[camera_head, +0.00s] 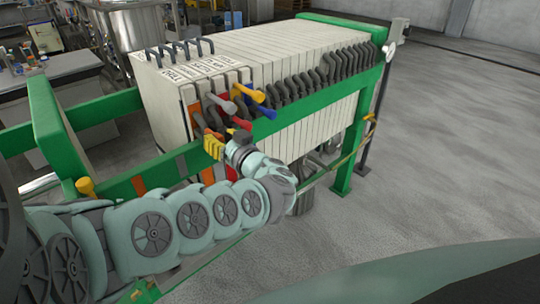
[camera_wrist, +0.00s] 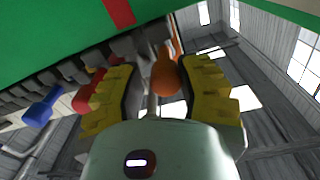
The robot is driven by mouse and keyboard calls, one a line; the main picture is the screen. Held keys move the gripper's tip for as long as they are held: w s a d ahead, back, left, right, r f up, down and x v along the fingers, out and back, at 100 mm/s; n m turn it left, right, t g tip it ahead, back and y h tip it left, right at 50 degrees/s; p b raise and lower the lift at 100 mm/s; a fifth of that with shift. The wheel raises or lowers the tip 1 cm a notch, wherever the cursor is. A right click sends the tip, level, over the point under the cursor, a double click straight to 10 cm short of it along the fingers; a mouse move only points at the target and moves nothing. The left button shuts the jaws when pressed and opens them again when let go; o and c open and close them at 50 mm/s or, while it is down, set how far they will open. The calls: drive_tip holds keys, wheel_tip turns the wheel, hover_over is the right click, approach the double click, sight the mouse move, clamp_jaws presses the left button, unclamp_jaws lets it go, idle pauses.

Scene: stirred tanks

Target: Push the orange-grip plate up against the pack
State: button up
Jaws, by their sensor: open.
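The orange-grip plate (camera_head: 195,116) is the pale plate with an orange edge strip at the near left end of the row in the head view. Its orange grip (camera_wrist: 165,76) shows between my open yellow fingers in the wrist view; I cannot tell whether they touch it. In the head view my gripper (camera_head: 213,146) is at that plate's side, hiding most of the grip. The pack (camera_head: 300,60) is the long row of white plates running away to the right. Any gap between the orange-grip plate and its neighbour is hard to tell.
A red grip (camera_wrist: 86,92) and a blue grip (camera_wrist: 42,108) lie left of my fingers in the wrist view. The green side rail (camera_head: 310,103) runs along the plates. A green end frame (camera_head: 52,125) stands at left. Grey floor (camera_head: 450,150) at right is clear.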

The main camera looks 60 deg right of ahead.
drive_tip(key=o, duration=0.4)
drive_tip(key=v, duration=1.2)
idle(0.3)
